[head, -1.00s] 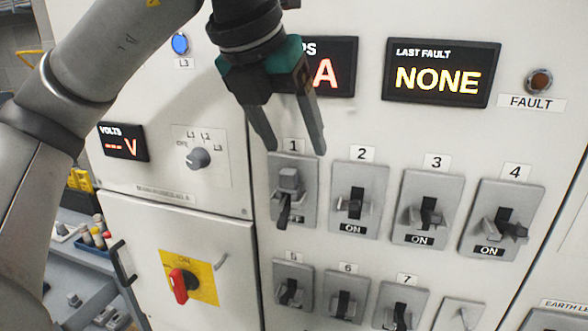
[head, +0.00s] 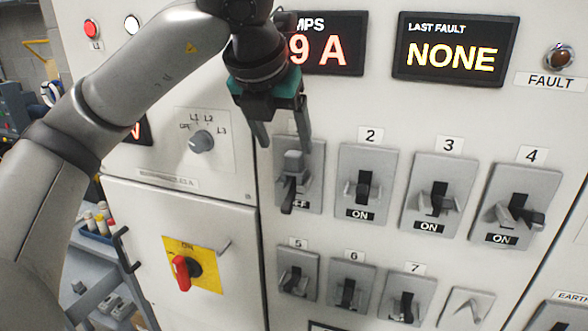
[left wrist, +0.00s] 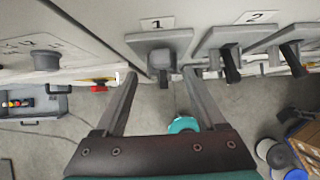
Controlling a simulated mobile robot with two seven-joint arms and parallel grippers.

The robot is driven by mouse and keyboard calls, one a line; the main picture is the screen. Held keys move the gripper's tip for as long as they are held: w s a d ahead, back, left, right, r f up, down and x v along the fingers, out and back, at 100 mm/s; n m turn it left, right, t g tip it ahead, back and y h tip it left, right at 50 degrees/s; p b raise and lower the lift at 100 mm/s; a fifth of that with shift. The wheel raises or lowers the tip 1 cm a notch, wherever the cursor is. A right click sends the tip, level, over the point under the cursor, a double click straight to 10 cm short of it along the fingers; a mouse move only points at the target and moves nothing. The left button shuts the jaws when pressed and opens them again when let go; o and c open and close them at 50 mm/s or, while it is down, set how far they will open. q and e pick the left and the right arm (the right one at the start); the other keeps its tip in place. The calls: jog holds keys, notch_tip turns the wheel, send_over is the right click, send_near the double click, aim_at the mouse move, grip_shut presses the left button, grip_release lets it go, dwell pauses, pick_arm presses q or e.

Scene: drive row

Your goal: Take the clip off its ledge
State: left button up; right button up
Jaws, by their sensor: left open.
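A small grey block, which looks like the clip (head: 293,161), sits on the plate of breaker 1 (head: 312,195), above its dark lever. The lever is down, with OFF partly showing beside it. My left gripper (head: 285,146), dark with a teal body, is open just above the clip, with its fingertips to either side. In the left wrist view the clip (left wrist: 161,60) lies between and beyond the two fingertips (left wrist: 160,76), with no visible contact. The ledge under the clip is hard to make out. My right gripper is not in view.
Breakers 2 (head: 366,190), 3 (head: 437,198) and 4 (head: 515,205) stand close to the right, marked ON. More breakers sit below. A rotary knob (head: 201,142) and red handle (head: 181,272) are at left. Space before the panel looks clear.

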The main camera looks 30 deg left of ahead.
aim_at(292, 154)
pick_arm(q)
jog(key=x, duration=0.2)
jog(key=p+x, duration=0.1)
jog(key=x, duration=0.2)
jog(key=shift+w+f, duration=0.1)
jog(key=shift+w, duration=0.35)
grip_shut()
